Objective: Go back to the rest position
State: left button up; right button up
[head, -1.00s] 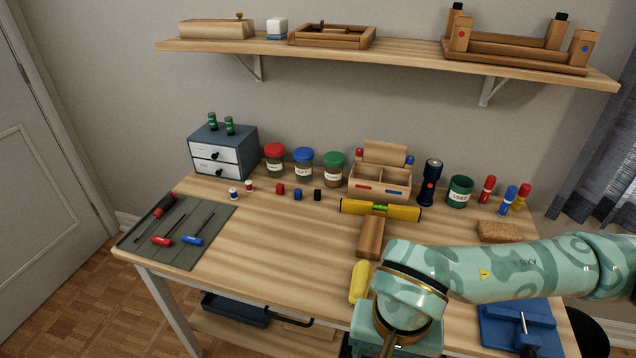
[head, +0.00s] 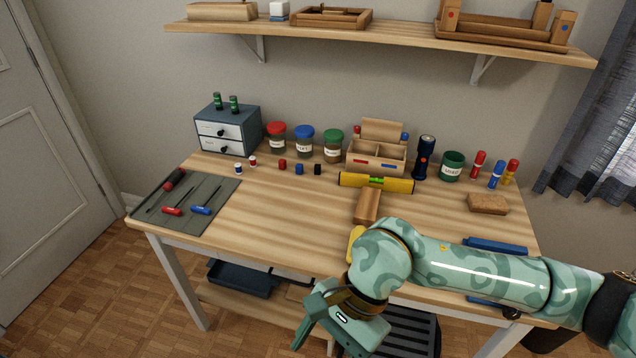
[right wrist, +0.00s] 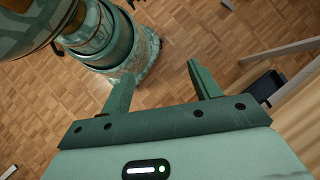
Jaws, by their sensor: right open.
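My right gripper (head: 300,340) hangs below the front edge of the desk (head: 270,215) in the head view, pointing down over the floor. My teal patterned right arm comes in from the right and covers the desk's front right part. In the right wrist view the right gripper (right wrist: 161,72) is open, its two fingers apart with only wood floor between them; it holds nothing. My left gripper does not show clearly in either view.
A yellow object (head: 354,240) and a blue item (head: 495,246) are partly behind my arm. A grey tool mat (head: 205,220) lies left. A dark slatted seat (head: 415,328) stands beneath.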

jog(key=w+a+m+y, duration=0.5)
jog(key=a+m+y, duration=0.25)
jog(key=m, duration=0.35)
jog(key=w+d+f+m+t+y, duration=0.4)
jog(key=w+f+m+t, duration=0.45)
jog(key=m, duration=0.75)
jog(key=s+d+f+m+t+h, duration=0.2)
jog(key=d+f+m+t+h, duration=0.15)
jog(key=d+f+m, duration=0.4)
jog(key=s+d+f+m+t+h, duration=0.1)
jog(key=d+f+m+t+h, duration=0.3)
jog(key=f+m, duration=0.6)
jog(key=s+d+f+m+g+h, duration=0.25)
jog(key=s+d+f+m, duration=0.2)
jog(key=s+f, duration=0.3)
jog(key=s+d+f+m+g+h, duration=0.2)
jog(key=s+d+f+m+h, duration=0.15)
jog(key=s+d+f, duration=0.35)
jog(key=s+d+f+m+g+h, duration=0.1)
jog(key=s+f+m+g, duration=0.1)
jog(key=s, duration=0.8)
jog(key=s+d+f+m+g+h, duration=0.1)
jog(key=s+d+f+m+g, duration=0.1)
jog(key=s, duration=0.8)
jog(key=s+d+f+m+g+h, duration=0.1)
jog(key=s+d+f+m+g, duration=0.1)
jog(key=s, duration=0.8)
jog(key=shift+d+m+g+p, duration=0.15)
jog(key=shift+m+g+p, duration=0.3)
jog(key=shift+m+g, duration=0.2)
